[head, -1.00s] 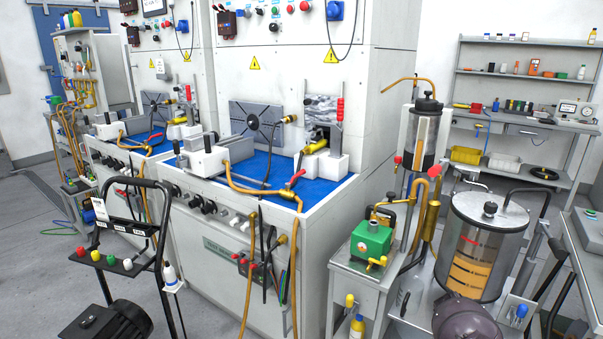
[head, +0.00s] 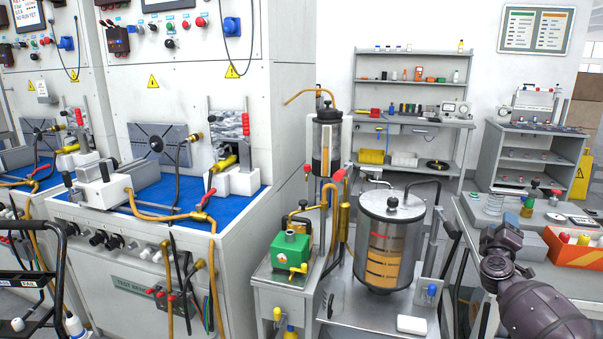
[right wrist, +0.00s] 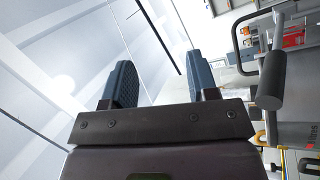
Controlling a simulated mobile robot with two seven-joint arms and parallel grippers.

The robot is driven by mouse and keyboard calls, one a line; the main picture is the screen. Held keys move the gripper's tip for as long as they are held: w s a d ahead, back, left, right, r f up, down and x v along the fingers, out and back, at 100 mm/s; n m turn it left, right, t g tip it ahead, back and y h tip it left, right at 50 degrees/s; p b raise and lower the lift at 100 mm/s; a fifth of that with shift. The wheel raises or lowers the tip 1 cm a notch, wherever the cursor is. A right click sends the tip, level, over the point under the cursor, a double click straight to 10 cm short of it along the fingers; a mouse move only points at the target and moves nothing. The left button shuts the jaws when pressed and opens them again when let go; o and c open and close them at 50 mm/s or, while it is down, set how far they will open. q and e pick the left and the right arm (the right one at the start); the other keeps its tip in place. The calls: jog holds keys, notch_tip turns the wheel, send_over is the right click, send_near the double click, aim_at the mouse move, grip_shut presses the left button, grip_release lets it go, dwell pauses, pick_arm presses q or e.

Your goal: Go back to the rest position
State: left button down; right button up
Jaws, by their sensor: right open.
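My right arm comes in at the lower right of the head view, dark purple, with its blue-grey end (head: 503,240) in front of the right-hand bench. In the right wrist view my right gripper (right wrist: 162,80) has its two dark blue fingers standing well apart, with nothing between them. Pale wall or ceiling surfaces show beyond the fingers. My left gripper is not in the head view.
A test bench (head: 125,270) with a blue top stands at left. A green pump (head: 290,250) and a clear tank (head: 392,240) stand centre. The right bench (head: 470,215) holds an orange bin (head: 573,258). A dark cylinder (right wrist: 271,80) shows right of the fingers.

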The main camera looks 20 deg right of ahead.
jog(key=w+a+f+n+t+y, duration=0.25)
jog(key=a+n+t+y, duration=0.6)
jog(key=a+y, duration=0.7)
jog(key=s+d+f+m+g+h, duration=0.1)
jog(key=d+f+m+g+h, duration=0.35)
jog(key=f+g, duration=0.3)
jog(key=s+a+f+g+y, duration=0.2)
jog(key=s+a+f+y, duration=0.2)
jog(key=s+a+f, duration=1)
jog(key=s+a+f+m+p, duration=0.1)
jog(key=s+a+m, duration=0.1)
jog(key=s+a, duration=0.7)
jog(key=s+a+f+m+g+y+p, duration=0.1)
jog(key=s+a+m, duration=0.2)
jog(key=s+a, duration=0.6)
jog(key=shift+s+a+f+y, duration=0.2)
jog(key=shift+a+f+y, duration=0.1)
jog(key=shift+a, duration=0.15)
